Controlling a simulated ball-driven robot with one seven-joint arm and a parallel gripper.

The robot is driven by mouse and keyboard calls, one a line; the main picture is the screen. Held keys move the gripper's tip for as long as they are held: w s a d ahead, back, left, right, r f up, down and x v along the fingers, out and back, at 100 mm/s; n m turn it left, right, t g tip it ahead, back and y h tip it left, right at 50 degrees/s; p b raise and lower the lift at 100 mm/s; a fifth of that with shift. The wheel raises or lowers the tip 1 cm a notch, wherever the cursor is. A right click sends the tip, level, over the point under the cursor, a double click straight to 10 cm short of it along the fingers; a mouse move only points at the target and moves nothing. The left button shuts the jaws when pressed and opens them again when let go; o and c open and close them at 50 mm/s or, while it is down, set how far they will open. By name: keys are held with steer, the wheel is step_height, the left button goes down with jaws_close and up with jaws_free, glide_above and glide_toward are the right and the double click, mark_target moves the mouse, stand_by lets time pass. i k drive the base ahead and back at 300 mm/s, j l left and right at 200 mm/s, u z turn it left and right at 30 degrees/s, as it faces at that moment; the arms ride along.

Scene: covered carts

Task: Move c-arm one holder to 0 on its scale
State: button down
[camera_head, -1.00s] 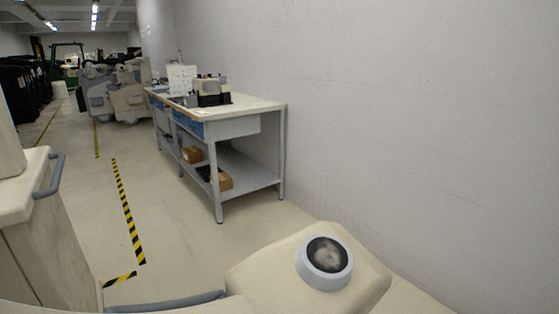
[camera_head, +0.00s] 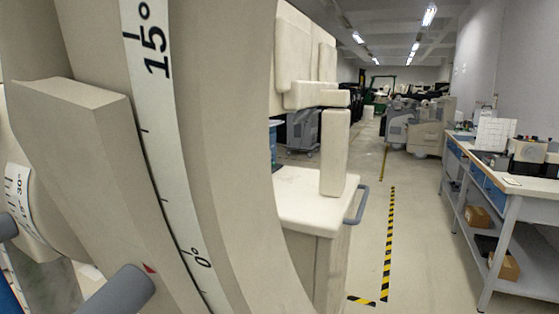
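A large beige C-arm arc (camera_head: 238,200) fills the left of the head view. A white scale strip (camera_head: 160,150) runs along its curve, with 15° near the top and 0° low down. A beige block-shaped holder (camera_head: 85,150) lies against the arc, left of the strip. A small red pointer mark (camera_head: 150,267) on the holder is near the 0° label; its exact reading cannot be told. A dark grey cylindrical handle (camera_head: 115,292) sticks out below the mark. A second scale (camera_head: 18,200) with a 30° label is at the far left. My gripper is not in view.
A beige cart (camera_head: 310,195) with a grey side handle stands just behind the arc. A workbench (camera_head: 480,185) stands along the right wall. The floor between them is clear, with a yellow-black stripe (camera_head: 389,245). More carts (camera_head: 420,125) stand farther back.

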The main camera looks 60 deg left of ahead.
mark_target(78, 181)
steer(key=u, duration=1.65)
